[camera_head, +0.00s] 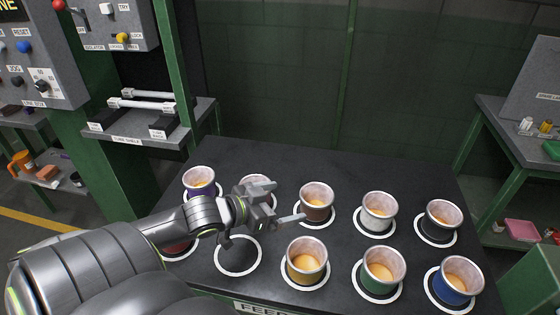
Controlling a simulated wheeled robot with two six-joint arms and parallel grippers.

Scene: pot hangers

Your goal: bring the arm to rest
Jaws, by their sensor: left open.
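My left arm (95,265) reaches in from the lower left over the dark table. Its gripper (284,203) is open with nothing between the fingers. It is over the table between a partly hidden pot (256,181) in the back row and the brown pot (316,206); I cannot tell whether it touches either. My right gripper is not in view.
The table (330,165) carries pots on white rings: purple (200,187), white (376,217), black (438,226), yellow (304,269), green (380,277), blue (450,288). A red one (178,248) is mostly hidden. One ring (238,272) is empty. A shelf (140,143) stands behind left.

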